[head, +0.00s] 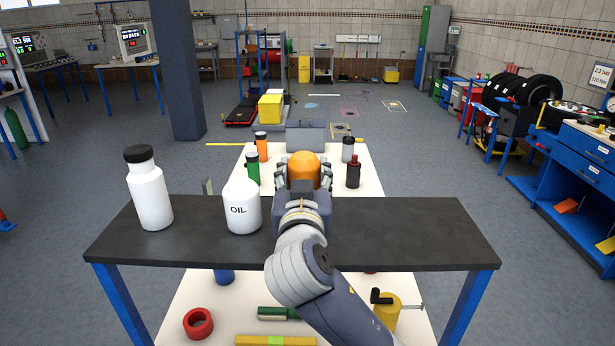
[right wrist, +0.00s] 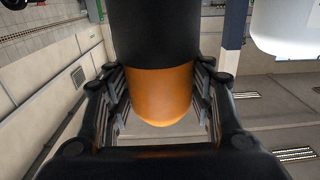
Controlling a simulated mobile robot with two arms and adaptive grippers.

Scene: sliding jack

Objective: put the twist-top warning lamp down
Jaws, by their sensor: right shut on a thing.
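The twist-top warning lamp (head: 304,168) shows as an orange dome between the fingers of my right gripper (head: 303,180), just past the far edge of the dark bench top. In the right wrist view, the lamp's orange dome (right wrist: 160,95) points down in the picture, with its black part above it. The fingers of my right gripper (right wrist: 160,108) stand on both sides of the lamp, shut on it. The gripper hides the lamp's lower part in the head view, so I cannot tell whether it touches anything below. My left gripper is not in view.
A white OIL bottle (head: 242,208) and a black-capped white bottle (head: 151,195) stand on the dark bench (head: 400,230); its right side is clear. On the white surface beyond stand green (head: 253,170), orange (head: 261,147), dark red (head: 353,172) and grey (head: 348,150) bottles.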

